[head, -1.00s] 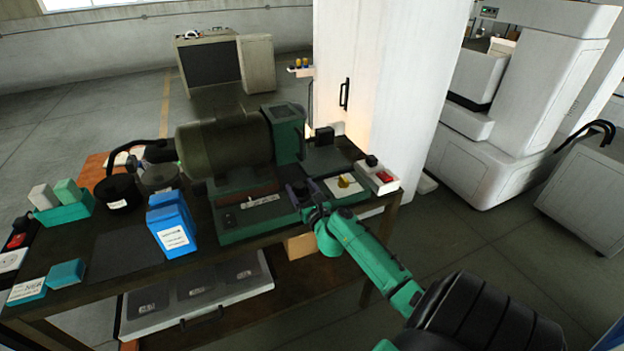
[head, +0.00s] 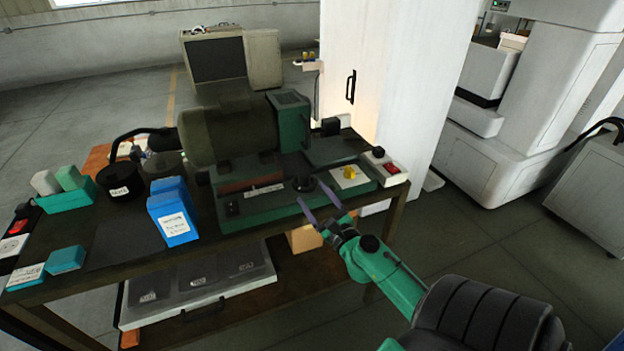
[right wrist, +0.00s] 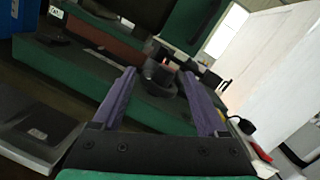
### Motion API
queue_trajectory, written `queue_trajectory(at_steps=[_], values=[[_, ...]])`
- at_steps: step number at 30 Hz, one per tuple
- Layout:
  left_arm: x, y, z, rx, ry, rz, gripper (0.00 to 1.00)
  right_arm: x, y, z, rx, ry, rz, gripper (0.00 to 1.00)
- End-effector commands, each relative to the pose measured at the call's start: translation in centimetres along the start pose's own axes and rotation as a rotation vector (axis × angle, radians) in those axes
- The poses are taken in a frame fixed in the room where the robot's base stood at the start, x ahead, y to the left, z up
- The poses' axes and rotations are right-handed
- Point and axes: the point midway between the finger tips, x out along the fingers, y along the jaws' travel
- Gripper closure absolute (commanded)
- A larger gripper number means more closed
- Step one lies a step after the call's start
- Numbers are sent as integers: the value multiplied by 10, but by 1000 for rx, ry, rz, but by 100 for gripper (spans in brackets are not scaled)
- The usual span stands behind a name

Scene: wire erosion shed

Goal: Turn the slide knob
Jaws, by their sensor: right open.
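The slide knob, a dark round knob (head: 303,184), sits on the front of the green machine base (head: 262,209). In the right wrist view the dark knob (right wrist: 161,76) shows between and just beyond my purple fingertips. My right gripper (head: 309,191) is open and empty, its two purple fingers spread and pointing at the knob from the front right. In the right wrist view the gripper (right wrist: 158,74) has clear space between its fingers. I cannot tell whether a fingertip touches the knob. My left gripper is not in view.
A yellow knob on a white plate (head: 347,180) and a box with a red button (head: 391,169) stand right of the knob. A blue bin (head: 172,216) stands left.

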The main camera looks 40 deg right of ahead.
Motion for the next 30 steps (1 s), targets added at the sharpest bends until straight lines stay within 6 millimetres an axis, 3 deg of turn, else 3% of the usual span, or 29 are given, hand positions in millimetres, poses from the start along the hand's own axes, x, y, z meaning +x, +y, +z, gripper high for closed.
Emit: queue_trajectory(at_steps=[1,8,11,16,19,23,26,30], values=[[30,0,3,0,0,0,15,-1,14,-12,-189,-54,38,24],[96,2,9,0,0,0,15,-8,46,-19,-1253,-216,182,24],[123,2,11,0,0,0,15,-13,46,-29,-1717,-203,206,24],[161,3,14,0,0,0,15,-25,20,-32,-2407,-34,198,24],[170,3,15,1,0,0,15,-32,5,-24,-2634,80,183,24],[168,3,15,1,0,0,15,-32,-5,-15,-2728,139,174,24],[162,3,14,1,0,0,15,-18,-7,-14,-2729,138,172,24],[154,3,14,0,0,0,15,16,-10,-17,-2728,138,170,24]])
